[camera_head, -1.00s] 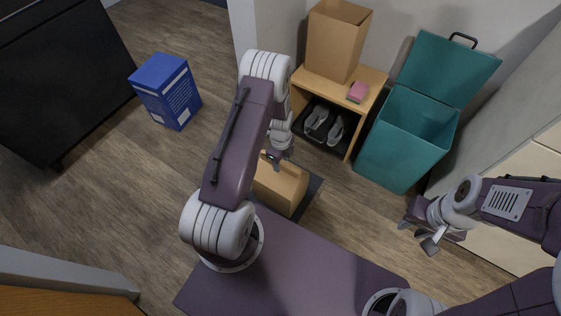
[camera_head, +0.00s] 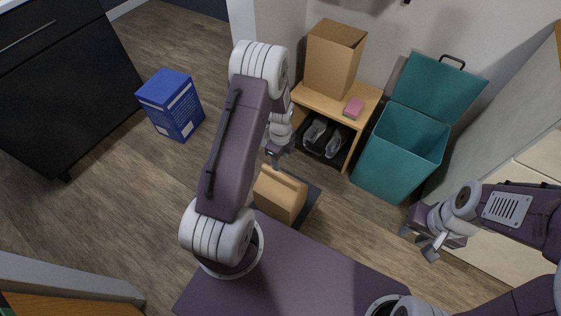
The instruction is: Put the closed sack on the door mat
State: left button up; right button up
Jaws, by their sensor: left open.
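The closed sack (camera_head: 279,198) is a tan paper bag with a folded top, standing upright. It appears to rest on the dark door mat (camera_head: 313,198), which shows behind it and to its right; its near side hides part of the mat. My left gripper (camera_head: 275,161) is open and empty, just above and behind the sack's folded top, apparently apart from it. My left arm crosses above the sack's left. My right gripper (camera_head: 420,243) is away to the right over bare floor, empty, with its fingers apart.
A wooden shoe bench (camera_head: 370,98) holds an open cardboard box (camera_head: 333,62) and a pink block (camera_head: 353,108), with grey shoes (camera_head: 324,137) below. A teal lidded bin (camera_head: 400,155) stands right of it. A blue box (camera_head: 172,105) stands left. Floor between is clear.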

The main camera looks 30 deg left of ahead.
pick_arm(q)
jog(key=s+d+r+n+t, duration=0.1)
jog(key=s+d+r+n, duration=0.4)
jog(key=r+n, duration=0.4)
jog(key=s+d+r+n, duration=0.3)
jog(key=s+r+n, duration=0.45)
jog(key=n, duration=0.25)
notch_tip(320, 180, up, 30)
jog(key=p, duration=3)
jog(key=shift+a, duration=0.2)
